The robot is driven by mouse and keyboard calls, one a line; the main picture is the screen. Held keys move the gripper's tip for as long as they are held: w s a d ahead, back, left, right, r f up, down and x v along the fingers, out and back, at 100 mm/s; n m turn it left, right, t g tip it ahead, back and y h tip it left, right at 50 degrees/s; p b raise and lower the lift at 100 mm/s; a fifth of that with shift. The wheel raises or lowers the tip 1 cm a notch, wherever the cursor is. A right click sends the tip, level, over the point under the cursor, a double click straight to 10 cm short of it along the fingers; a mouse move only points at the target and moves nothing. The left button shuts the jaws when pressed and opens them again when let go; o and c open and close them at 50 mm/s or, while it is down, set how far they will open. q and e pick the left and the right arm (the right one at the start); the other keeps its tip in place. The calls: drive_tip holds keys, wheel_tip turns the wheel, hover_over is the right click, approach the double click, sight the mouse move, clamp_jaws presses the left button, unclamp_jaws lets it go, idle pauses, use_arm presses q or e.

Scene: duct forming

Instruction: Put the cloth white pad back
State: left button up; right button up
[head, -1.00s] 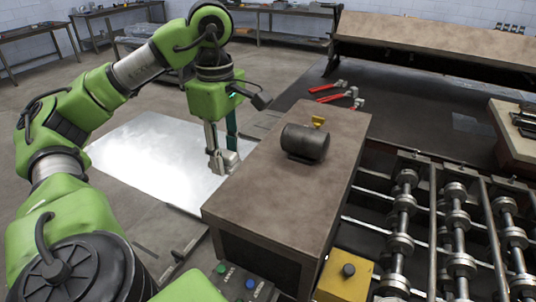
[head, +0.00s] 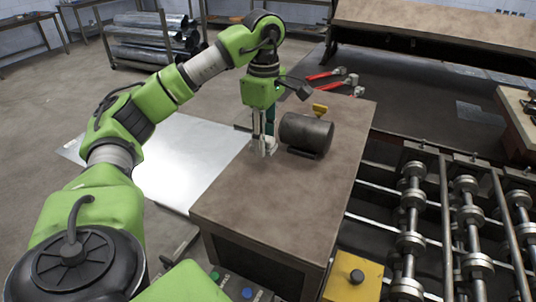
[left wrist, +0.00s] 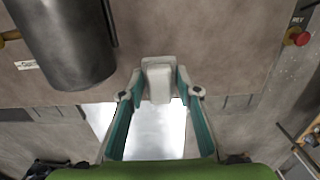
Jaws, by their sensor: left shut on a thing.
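The white cloth pad (left wrist: 158,84) is pinched between the fingertips of my left gripper (left wrist: 160,92) in the left wrist view. In the head view my left gripper (head: 264,150) points down over the left edge of the brown-topped cabinet (head: 265,205), just left of a dark cylinder. The pad is small there and partly hidden by the fingers. I cannot tell whether the pad touches the top. My right gripper is in neither view.
The dark cylinder (head: 306,133) has a yellow fitting (head: 320,110). Red-handled tools (head: 327,74) lie behind it. A bright metal sheet (head: 185,160) lies left of the cabinet, rollers (head: 410,215) stand right. The cabinet top's front is clear.

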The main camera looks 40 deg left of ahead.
sight(268, 151)
use_arm(q)
drive_tip(key=shift+w, duration=0.1)
drive_tip(key=shift+w+d+f, duration=0.15)
drive_tip(key=shift+f, duration=0.1)
wheel_tip(268, 151, down, 2)
drive_tip(key=shift+w+f+p, duration=0.15)
drive_tip(key=shift+f+p, duration=0.1)
drive_tip(key=shift+p, duration=0.3)
drive_tip(key=shift+f, duration=0.5)
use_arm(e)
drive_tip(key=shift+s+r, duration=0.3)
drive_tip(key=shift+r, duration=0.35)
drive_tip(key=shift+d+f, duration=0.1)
